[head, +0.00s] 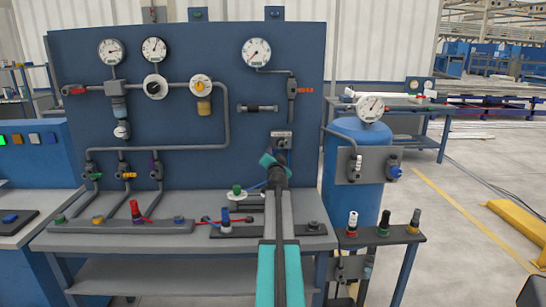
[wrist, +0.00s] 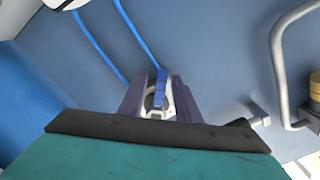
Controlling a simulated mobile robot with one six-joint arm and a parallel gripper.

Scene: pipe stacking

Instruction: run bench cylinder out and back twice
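A short dark cylinder (head: 257,108) lies level on the blue panel, but I cannot be sure it is the bench cylinder. My gripper (head: 273,164) reaches up to the panel below a small grey valve block (head: 282,139). In the wrist view my gripper (wrist: 161,92) has its two dark fingers apart, on either side of a small blue lever (wrist: 160,84) with a pale ring-shaped body behind it. Gaps show between the lever and the fingers, and I see no clear contact. In the head view my arm and gripper hide most of this lever.
Gauges and grey pipes cover the blue panel (head: 60,130). Several valves stand on the grey bench top (head: 60,240). A blue tank (head: 340,190) and a small stand with knobs (head: 382,237) are on the right. Blue hoses (wrist: 132,32) run close to the fingers.

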